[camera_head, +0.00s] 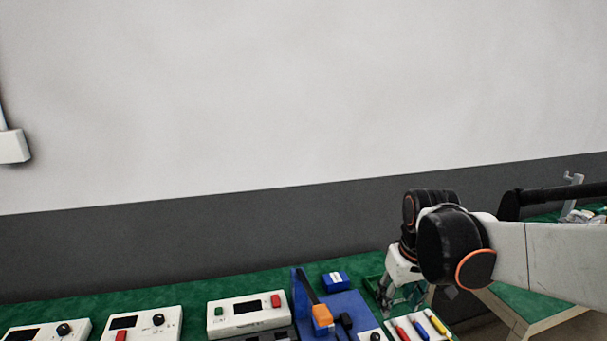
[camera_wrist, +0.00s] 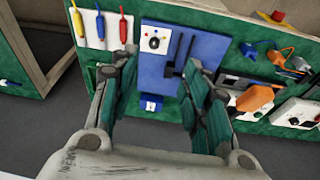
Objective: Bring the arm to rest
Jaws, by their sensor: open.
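My gripper (camera_head: 386,296) is at the end of my arm, which reaches in from the right in the head view. It hangs over the right part of the green bench top, beside the blue fixture (camera_head: 350,303). In the wrist view my gripper (camera_wrist: 163,62) has its two fingers wide apart, with nothing between them. Below the gap lie the blue plate of the fixture (camera_wrist: 158,72) and a small blue block (camera_wrist: 151,103). The fingers hide parts of the bench.
Red, blue and yellow tools (camera_head: 419,327) lie on a white tray close to my gripper. An orange-handled lever (camera_head: 322,316) stands on the fixture. White instrument boxes (camera_head: 246,315) line the bench to the left. A grey-and-white wall (camera_head: 250,245) stands behind.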

